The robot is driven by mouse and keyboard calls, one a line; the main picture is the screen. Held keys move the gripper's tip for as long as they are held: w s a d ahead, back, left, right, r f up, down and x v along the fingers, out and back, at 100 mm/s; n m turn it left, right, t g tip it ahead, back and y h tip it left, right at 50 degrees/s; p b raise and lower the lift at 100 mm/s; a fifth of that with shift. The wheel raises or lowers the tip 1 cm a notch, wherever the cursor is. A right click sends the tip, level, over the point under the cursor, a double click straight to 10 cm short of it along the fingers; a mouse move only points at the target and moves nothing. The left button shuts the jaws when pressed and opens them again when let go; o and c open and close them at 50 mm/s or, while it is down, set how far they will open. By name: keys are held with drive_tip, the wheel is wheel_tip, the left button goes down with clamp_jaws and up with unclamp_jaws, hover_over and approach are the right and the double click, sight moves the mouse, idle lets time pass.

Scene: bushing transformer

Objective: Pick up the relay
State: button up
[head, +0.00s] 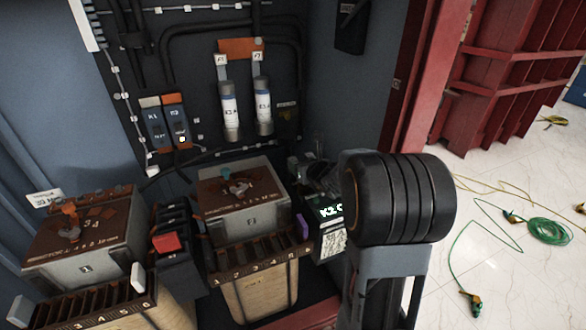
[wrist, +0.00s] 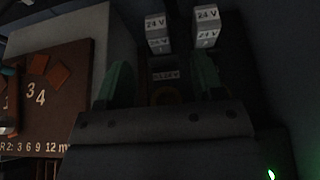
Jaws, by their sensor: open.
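In the wrist view my gripper (wrist: 162,82) is open, with one green finger on each side of a dark block. The block looks like the relay (wrist: 165,75); it has white 24 V labels on top and a small dim label between the fingers. I cannot tell whether the fingers touch it. In the head view a dark block with a lit K2 label (head: 330,211), seemingly the same relay, stands right of the middle transformer. My arm covers part of it, and the fingertips cannot be made out there.
A transformer (head: 240,195) stands close on the left, another (head: 85,240) farther left. A black unit with a red button (head: 166,243) sits between them. Two fuses (head: 230,110) and small K1 modules (head: 155,125) hang on the back panel. Cables (head: 545,232) lie on the open floor.

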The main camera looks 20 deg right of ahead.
sight(292, 158)
drive_tip(key=x, duration=1)
drive_tip(key=shift+a+r, duration=0.1)
drive_tip(key=shift+a, duration=0.05)
drive_tip(key=c, duration=1)
